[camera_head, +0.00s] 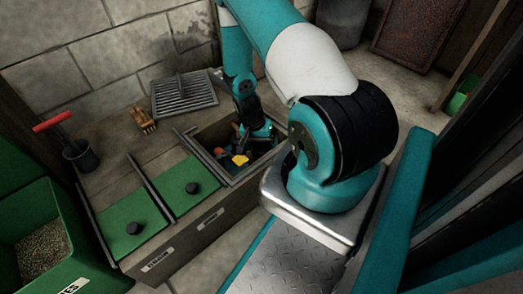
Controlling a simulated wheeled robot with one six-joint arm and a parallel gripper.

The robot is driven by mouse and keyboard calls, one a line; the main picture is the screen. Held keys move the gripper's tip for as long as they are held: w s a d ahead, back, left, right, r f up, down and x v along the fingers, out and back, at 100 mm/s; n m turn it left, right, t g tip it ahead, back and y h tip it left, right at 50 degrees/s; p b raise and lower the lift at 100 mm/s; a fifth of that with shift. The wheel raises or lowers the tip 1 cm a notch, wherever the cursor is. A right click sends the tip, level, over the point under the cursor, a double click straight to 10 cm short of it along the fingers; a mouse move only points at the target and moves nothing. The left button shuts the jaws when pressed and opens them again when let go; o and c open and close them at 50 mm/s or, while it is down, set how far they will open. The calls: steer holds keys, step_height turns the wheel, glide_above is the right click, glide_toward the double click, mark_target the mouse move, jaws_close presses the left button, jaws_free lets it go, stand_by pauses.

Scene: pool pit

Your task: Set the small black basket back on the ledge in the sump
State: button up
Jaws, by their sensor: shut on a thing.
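An orange thing (219,152) and a yellow thing (240,160) show in the sump beside and below the jaws. The ledge is not clearly visible.
A slatted metal grate (183,93) lies behind the sump, with a wooden brush-like thing (143,119) to its left. Two green lids (188,183) with black knobs adjoin the sump. A red-handled tool stands in a black pot (80,155). A green bin (60,245) is at far left.

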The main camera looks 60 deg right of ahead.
steer(key=shift+f, duration=0.6)
